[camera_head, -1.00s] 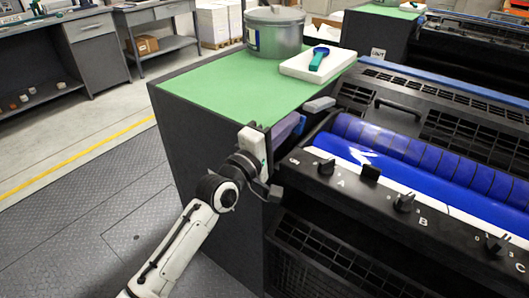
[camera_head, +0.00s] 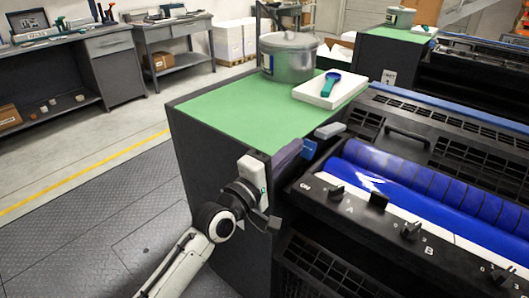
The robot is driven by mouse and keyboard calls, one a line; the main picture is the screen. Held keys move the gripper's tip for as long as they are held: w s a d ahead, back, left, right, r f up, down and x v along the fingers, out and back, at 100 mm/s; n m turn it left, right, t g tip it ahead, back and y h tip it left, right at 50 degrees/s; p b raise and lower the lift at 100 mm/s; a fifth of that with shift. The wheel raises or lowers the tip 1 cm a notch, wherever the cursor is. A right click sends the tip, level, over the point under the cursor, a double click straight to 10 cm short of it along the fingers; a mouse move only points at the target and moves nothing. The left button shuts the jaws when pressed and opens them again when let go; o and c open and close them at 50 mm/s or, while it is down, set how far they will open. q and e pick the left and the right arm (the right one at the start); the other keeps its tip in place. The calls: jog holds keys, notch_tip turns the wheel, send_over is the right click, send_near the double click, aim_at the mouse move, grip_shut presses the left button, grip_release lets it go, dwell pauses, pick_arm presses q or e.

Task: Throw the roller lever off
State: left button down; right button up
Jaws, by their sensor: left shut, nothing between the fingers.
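A light grey handle (camera_head: 330,130), which looks like the roller lever, sticks out at the near left end of the ink unit, beside the green-topped cabinet. Its lower part and pivot are hard to make out, and I cannot tell its setting. A small blue plate (camera_head: 309,148) shows just below and left of it. My left gripper (camera_head: 288,155) is in front of the cabinet's right edge, left of the blue plate and apart from the grey handle. It is shut and empty. My right gripper is not in view.
The ink unit's blue rollers (camera_head: 400,172) lie behind a black control rail (camera_head: 345,208) with several knobs. On the green top (camera_head: 225,112) stand a metal pot (camera_head: 287,60) and a white block (camera_head: 322,92) with a teal tool (camera_head: 330,83). Open floor lies left.

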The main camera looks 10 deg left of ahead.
pick_arm(q)
jog(key=s+a+r, duration=0.3)
jog(key=s+a, duration=0.1)
jog(key=s, duration=0.4)
jog(key=shift+a+r, duration=0.25)
jog(key=shift+r, duration=0.05)
jog(key=s+a+f+m+g+y, duration=0.25)
jog(key=s+f, duration=0.25)
jog(key=f, duration=0.7)
jog(key=s+a+f+m+g+y, duration=0.2)
jog(key=s+f+m, duration=0.2)
jog(key=f, duration=0.8)
jog(key=s+a+f+m+g+y, duration=0.2)
jog(key=s+a+f+m+g, duration=0.2)
jog(key=s+f, duration=1.1)
jog(key=s+m, duration=0.2)
jog(key=m, duration=0.1)
jog(key=shift+a+f+y, duration=0.2)
jog(key=shift+f+y, duration=0.05)
jog(key=shift+y, duration=0.1)
jog(key=shift+m, duration=0.25)
